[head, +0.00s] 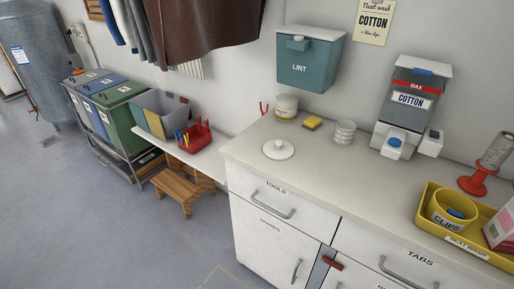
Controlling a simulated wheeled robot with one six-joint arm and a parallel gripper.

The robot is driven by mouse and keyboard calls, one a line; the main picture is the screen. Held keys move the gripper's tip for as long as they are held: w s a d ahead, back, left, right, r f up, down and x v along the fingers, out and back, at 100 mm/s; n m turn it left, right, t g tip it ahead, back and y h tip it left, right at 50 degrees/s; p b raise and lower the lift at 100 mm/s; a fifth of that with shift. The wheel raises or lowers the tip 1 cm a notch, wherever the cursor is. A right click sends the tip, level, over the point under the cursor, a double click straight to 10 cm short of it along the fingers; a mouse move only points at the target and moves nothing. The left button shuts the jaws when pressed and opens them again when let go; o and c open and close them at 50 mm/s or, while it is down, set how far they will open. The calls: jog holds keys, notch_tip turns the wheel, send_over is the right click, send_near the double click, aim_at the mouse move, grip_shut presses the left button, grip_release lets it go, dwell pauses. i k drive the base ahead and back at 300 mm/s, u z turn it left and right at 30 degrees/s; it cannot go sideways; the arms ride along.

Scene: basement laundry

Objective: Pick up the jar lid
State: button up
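The white round jar lid (279,150), with a small knob on top, lies flat on the pale counter top (330,165), near its front left corner. My gripper is not in view.
The cotton dispenser (405,100) and a yellow tray (455,237) are farther right. A teal lint box (307,75) hangs above. Bare counter surrounds the lid.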

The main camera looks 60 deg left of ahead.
aim_at(278, 150)
jog(key=u, duration=0.85)
jog(key=k, duration=1.25)
jog(key=u, duration=0.75)
jog(key=i, duration=0.75)
jog(key=u, duration=0.5)
jog(key=i, duration=0.8)
jog(key=z, duration=0.2)
